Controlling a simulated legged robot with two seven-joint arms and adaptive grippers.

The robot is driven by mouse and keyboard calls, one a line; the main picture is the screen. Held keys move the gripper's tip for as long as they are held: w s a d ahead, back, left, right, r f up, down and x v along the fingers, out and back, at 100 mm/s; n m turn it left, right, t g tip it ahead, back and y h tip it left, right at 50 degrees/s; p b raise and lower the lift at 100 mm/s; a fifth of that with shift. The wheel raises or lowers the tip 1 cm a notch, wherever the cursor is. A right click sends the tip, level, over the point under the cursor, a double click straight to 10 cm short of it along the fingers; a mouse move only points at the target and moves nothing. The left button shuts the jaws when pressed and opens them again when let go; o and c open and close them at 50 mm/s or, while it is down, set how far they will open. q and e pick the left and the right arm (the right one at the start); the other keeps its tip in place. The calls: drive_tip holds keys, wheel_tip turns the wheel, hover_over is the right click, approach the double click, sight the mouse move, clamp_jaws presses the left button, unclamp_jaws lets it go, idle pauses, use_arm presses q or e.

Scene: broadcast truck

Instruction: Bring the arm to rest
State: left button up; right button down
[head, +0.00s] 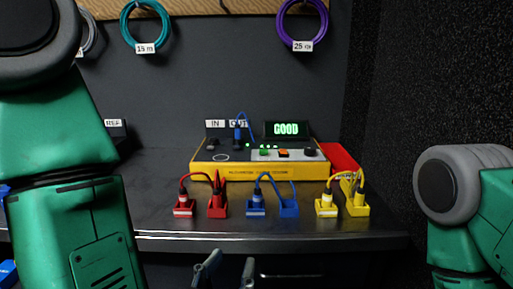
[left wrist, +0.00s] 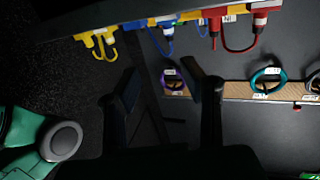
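My left gripper (head: 228,272) is low in the head view, below the front edge of the bench. Its two fingers are apart with nothing between them. My left arm (head: 70,200) fills the left side of the head view. My right arm (head: 478,205) shows at the right edge, and its gripper is out of view.
A yellow tester (head: 250,172) reads GOOD, with a blue cable (head: 239,134) on top. Red (head: 183,208), blue (head: 256,208) and yellow (head: 327,208) holders with cables line the bench's front edge (head: 270,242). A purple coil (head: 303,25) and a teal coil (head: 146,25) hang behind.

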use_arm(q)
drive_tip(key=s+a+f+n+g+y+p, duration=0.1)
drive_tip(key=s+a+f+g+p, duration=0.2)
drive_tip(key=a+f, duration=0.45)
drive_tip(key=s+a+f+g+y+p, duration=0.1)
drive_tip(key=a+f+g+y+p, duration=0.2)
drive_tip(key=f+g, duration=0.5)
drive_tip(key=s+a+f+n+g+p, duration=0.1)
drive_tip(key=s+a+f+g, duration=0.1)
drive_tip(key=s+a+f, duration=0.2)
drive_tip(key=s+a+f+g+y+p, duration=0.1)
drive_tip(key=s+a+f, duration=0.4)
drive_tip(key=s+a, duration=0.5)
drive_tip(key=shift+s+n+g+p, duration=0.35)
drive_tip(key=shift+g+p, duration=0.2)
drive_tip(key=shift+g, duration=0.65)
drive_tip(key=shift+w+d+f, duration=0.1)
drive_tip(key=shift+w, duration=0.1)
